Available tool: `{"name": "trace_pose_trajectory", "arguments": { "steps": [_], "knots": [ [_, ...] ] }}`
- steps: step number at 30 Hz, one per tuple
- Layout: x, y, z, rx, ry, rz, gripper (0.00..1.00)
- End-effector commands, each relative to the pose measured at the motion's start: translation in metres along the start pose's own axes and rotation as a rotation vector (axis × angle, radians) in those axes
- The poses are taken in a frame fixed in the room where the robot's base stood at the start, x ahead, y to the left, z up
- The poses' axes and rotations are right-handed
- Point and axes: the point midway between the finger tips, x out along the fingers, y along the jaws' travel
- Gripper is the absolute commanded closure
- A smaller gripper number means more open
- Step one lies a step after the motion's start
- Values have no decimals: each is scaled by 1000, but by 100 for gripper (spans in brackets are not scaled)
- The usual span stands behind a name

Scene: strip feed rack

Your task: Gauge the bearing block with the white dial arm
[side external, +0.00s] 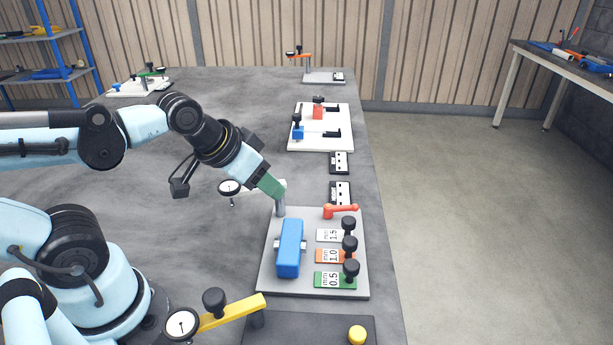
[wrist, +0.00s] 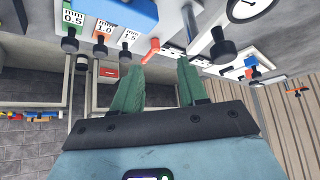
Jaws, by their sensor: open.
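The white dial arm (side external: 282,184) sits on a grey post at the back left of a grey plate (side external: 310,290). Its round dial (side external: 229,187) hangs out to the left, away from the blue bearing block (side external: 289,248). My gripper (side external: 271,186) is at the arm and covers part of it in the side view. In the wrist view its green fingers (wrist: 159,66) are apart with nothing between them. A black knob (wrist: 222,46) and the dial (wrist: 250,7) show to their right. The blue block (wrist: 125,12) is at the top. Whether the fingers touch the arm, I cannot tell.
On the plate stand 1.5, 1.0 and 0.5 mm gauge tags (side external: 335,256) with black knobs, and a red lever (side external: 340,210). A yellow dial arm (side external: 232,312) is in front. A white plate (side external: 320,140) with red and blue parts lies behind. The table's left is mostly clear.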

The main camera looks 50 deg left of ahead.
Motion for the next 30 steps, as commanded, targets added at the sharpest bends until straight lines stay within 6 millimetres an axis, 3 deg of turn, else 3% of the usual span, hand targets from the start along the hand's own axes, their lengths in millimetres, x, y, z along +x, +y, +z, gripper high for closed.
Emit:
{"name": "trace_pose_trajectory", "arguments": {
  "steps": [1, 4, 8, 13, 19, 23, 30],
  "knots": [
    [0, 0, 0, 0, 0, 0, 57],
    [-2, -3, -2, -2, -7, -4, 44],
    [-19, -24, -14, -9, -59, -23, 44],
    [-60, -58, -30, -9, -162, -26, 44],
    [-93, -77, -36, -4, -223, -4, 44],
    [-92, -78, -35, 0, -230, 1, 44],
    [-65, -78, -29, 2, -229, 1, 44]
  ]
}}
